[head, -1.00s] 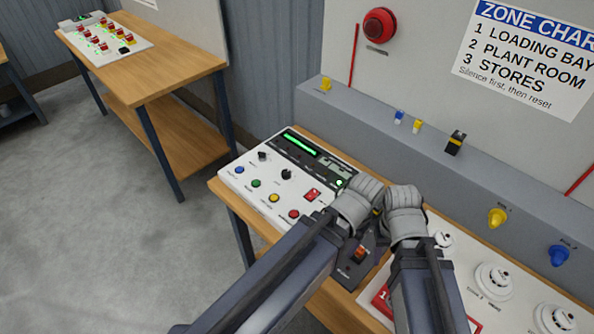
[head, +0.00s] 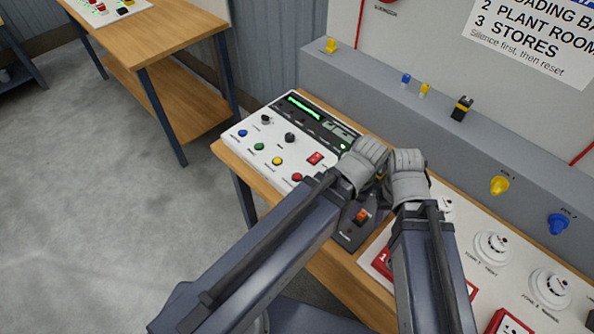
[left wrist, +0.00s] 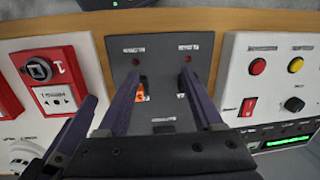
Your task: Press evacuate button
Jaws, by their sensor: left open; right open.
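A white control panel (head: 262,144) stands on the bench in the head view, with blue, green, yellow and red (head: 297,177) push buttons along its near edge. Their labels are too small to read, so I cannot tell which is the evacuate button. My left gripper (left wrist: 160,75) is open and empty over a dark switch panel (left wrist: 160,52) beside the control panel. An orange switch (left wrist: 141,92) shows near one finger. My right gripper (head: 407,175) is beside the left one, to the right of the buttons. Its fingertips are hidden in the head view.
A red rocker switch (head: 315,158) and black knobs are on the control panel. White round detectors (head: 491,246) and red call points (head: 508,323) lie to the right. A grey ledge (head: 390,100) with coloured pegs runs behind. Another bench (head: 165,28) stands at the back left.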

